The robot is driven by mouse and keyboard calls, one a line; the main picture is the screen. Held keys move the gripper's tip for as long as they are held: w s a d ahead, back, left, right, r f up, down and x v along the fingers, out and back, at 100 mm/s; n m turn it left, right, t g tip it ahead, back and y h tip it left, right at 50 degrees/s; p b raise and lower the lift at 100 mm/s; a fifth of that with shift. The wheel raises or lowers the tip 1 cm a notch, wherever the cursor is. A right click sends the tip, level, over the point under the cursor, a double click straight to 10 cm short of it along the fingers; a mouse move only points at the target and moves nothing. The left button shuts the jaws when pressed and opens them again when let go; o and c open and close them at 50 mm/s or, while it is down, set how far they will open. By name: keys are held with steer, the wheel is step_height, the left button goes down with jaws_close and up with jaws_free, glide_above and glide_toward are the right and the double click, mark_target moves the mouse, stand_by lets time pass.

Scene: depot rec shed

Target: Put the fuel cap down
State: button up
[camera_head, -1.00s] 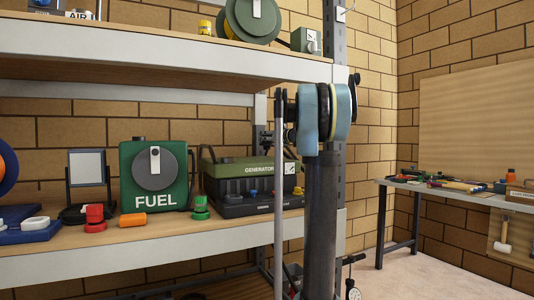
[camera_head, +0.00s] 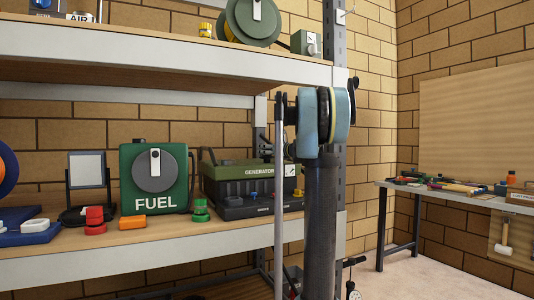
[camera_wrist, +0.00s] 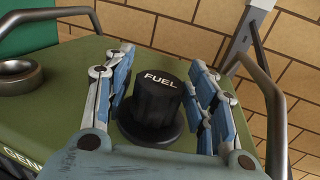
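The fuel cap (camera_wrist: 157,103) is a black ribbed knob marked FUEL with a wide round flange. In the wrist view it stands upright on the green top of the generator (camera_wrist: 75,115). My gripper (camera_wrist: 162,60) is open, with one finger on each side of the cap and a narrow gap visible on both sides. A grey ring-shaped filler neck (camera_wrist: 18,77) is on the generator top to the left, with nothing on it. In the head view the generator (camera_head: 262,169) sits on the lower shelf. The cap and my fingers cannot be made out there.
Metal handle bars (camera_wrist: 278,110) rise beside the generator top. A green FUEL can (camera_head: 131,177) stands left of the generator. Green (camera_head: 201,211), red (camera_head: 95,219) and orange (camera_head: 132,222) small items lie along the shelf front. A shelf post (camera_head: 336,190) stands close behind my arm.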

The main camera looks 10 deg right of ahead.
steer(key=shift+r, duration=0.1)
steer(key=v, duration=1.2)
steer(key=s+a+f+n+g+h, duration=0.1)
steer(key=s+a+f+n+g, duration=0.3)
steer(key=s+a+f+n, duration=0.55)
steer(key=s+a+f+n+g+h, duration=0.1)
steer(key=s+a+f+n+g, duration=0.4)
steer(key=s+f, duration=0.7)
steer(key=s+d+f+n+g+h, duration=0.2)
steer(key=s+f+n, duration=0.5)
steer(key=s+f, duration=0.5)
steer(key=s+d+f+n+g+h, duration=0.2)
steer(key=s+d+f+n+h, duration=0.3)
steer(key=s+f+n, duration=0.3)
steer(key=s+d+f, duration=0.1)
steer(key=s+f, duration=0.3)
steer(key=s, duration=0.1)
steer(key=shift+d+f+h, duration=0.15)
steer(key=shift+d+h, duration=0.15)
